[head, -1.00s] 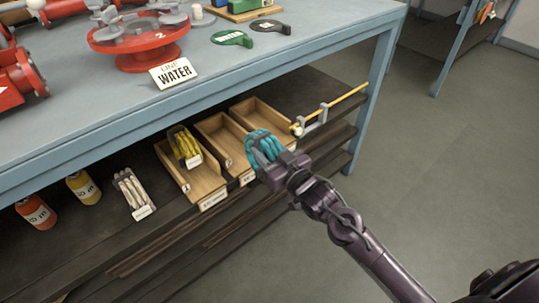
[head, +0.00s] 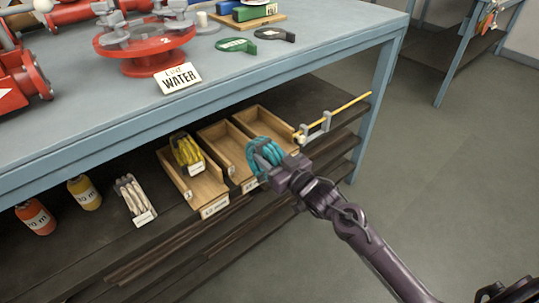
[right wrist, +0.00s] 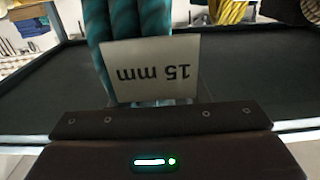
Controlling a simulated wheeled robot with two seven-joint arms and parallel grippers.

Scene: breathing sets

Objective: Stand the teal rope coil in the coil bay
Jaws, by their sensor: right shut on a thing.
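The teal rope coil (head: 264,158) is held by my right gripper (head: 284,171) in front of the wooden bays on the shelf under the bench. In the right wrist view the coil (right wrist: 135,25) shows at the top with a "15 mm" tag (right wrist: 150,70). Three wooden bays stand side by side: the left one (head: 203,190) holds a yellow coil (head: 187,152), the middle one (head: 222,138) looks empty, and the right one (head: 257,119) is partly hidden by the coil. The bay labels are too small or covered to read. My left gripper is out of view.
A white rope coil (head: 133,197) and bottles (head: 84,191) stand left on the dark shelf. A yellow rod on a grey bracket (head: 326,122) lies right of the bays. The blue bench top's edge (head: 220,97) overhangs the shelf; its leg (head: 378,100) is at right.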

